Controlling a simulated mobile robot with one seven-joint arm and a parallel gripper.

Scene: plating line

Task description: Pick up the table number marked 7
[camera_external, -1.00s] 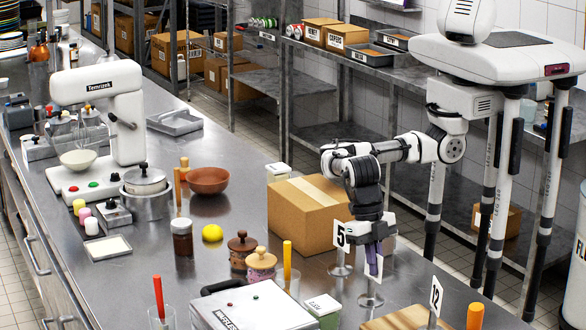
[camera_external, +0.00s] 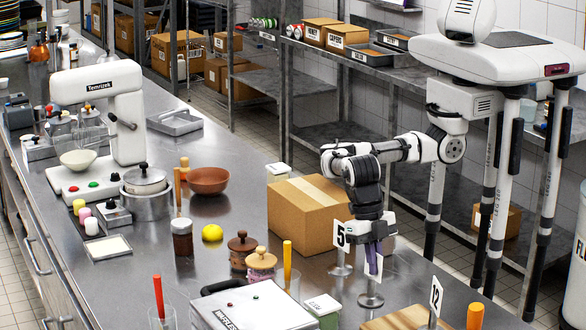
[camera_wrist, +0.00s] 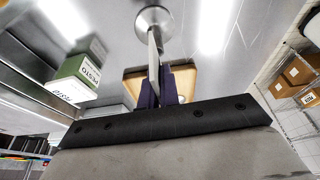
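My gripper (camera_external: 373,258) points down over a white table number (camera_external: 371,299) on a round metal base, right of the cardboard box. In the wrist view, my purple fingers (camera_wrist: 160,88) stand close against both sides of the table number (camera_wrist: 154,50), which shows edge-on, and look shut on it. Its printed figure cannot be read. Its base appears to rest on the counter. A table number marked 5 (camera_external: 341,235) stands just left of and behind my gripper. One marked 12 (camera_external: 436,297) stands at front right.
The cardboard box (camera_external: 305,215) is close to the left. A wooden board (camera_external: 405,318) lies in front, and a green-and-white box (camera_external: 323,308) stands at front left. A cup with an orange-handled tool (camera_external: 475,315) is at front right. The steel counter (camera_external: 130,270) has some bare room.

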